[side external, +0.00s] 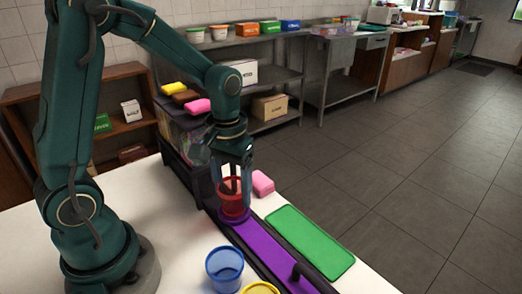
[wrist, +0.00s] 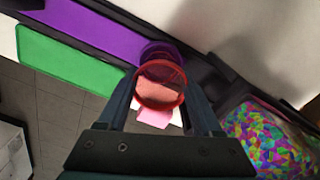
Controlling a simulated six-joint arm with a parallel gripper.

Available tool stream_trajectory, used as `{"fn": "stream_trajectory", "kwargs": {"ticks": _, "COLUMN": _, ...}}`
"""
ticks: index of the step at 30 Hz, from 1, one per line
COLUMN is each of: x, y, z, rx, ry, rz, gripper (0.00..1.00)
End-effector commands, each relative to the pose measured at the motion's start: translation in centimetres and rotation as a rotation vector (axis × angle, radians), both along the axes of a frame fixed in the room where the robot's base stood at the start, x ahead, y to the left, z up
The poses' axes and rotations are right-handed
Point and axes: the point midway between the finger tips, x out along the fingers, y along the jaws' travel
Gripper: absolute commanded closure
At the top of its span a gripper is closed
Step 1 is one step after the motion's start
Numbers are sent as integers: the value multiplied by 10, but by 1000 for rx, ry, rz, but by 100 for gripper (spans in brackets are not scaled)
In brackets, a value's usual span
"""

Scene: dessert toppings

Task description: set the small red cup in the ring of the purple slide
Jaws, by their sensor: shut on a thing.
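The small red cup (side external: 231,191) is upright between the fingers of my gripper (side external: 234,180), which is shut on it. In the wrist view the cup (wrist: 161,84) sits between my gripper's fingertips (wrist: 160,100). The purple slide (side external: 262,250) is a long strip in a dark rail; it also shows in the wrist view (wrist: 95,28). Its purple ring (side external: 235,217) is at the far end of the slide, right under the cup. The ring's rim (wrist: 157,50) shows just beyond the cup in the wrist view. Whether the cup's base is inside the ring or just above it, I cannot tell.
A green mat (side external: 310,242) lies right of the slide. A pink block (side external: 262,183) is behind the ring. A blue cup (side external: 224,266) and a yellow cup (side external: 261,288) stand at the front. A bin of colourful pieces (wrist: 270,140) stands close by the gripper.

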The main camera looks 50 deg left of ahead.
Motion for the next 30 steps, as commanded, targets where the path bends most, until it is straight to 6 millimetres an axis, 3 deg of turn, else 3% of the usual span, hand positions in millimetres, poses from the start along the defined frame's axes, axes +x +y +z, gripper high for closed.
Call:
{"fn": "stream_trajectory", "kwargs": {"ticks": 3, "x": -1, "y": 0, "z": -10, "rx": 0, "ry": 2, "rz": 0, "gripper": 85}}
{"fn": "stream_trajectory", "kwargs": {"ticks": 15, "x": -1, "y": 0, "z": -14, "rx": -1, "ry": 2, "rz": 0, "gripper": 85}}
{"fn": "stream_trajectory", "kwargs": {"ticks": 16, "x": 0, "y": 0, "z": -13, "rx": 0, "ry": 1, "rz": 0, "gripper": 22}}
{"fn": "stream_trajectory", "kwargs": {"ticks": 18, "x": 0, "y": 0, "z": -13, "rx": 0, "ry": 0, "rz": 0, "gripper": 3}}
{"fn": "stream_trajectory", "kwargs": {"ticks": 30, "x": 1, "y": 0, "z": -7, "rx": 1, "ry": -4, "rz": 0, "gripper": 3}}
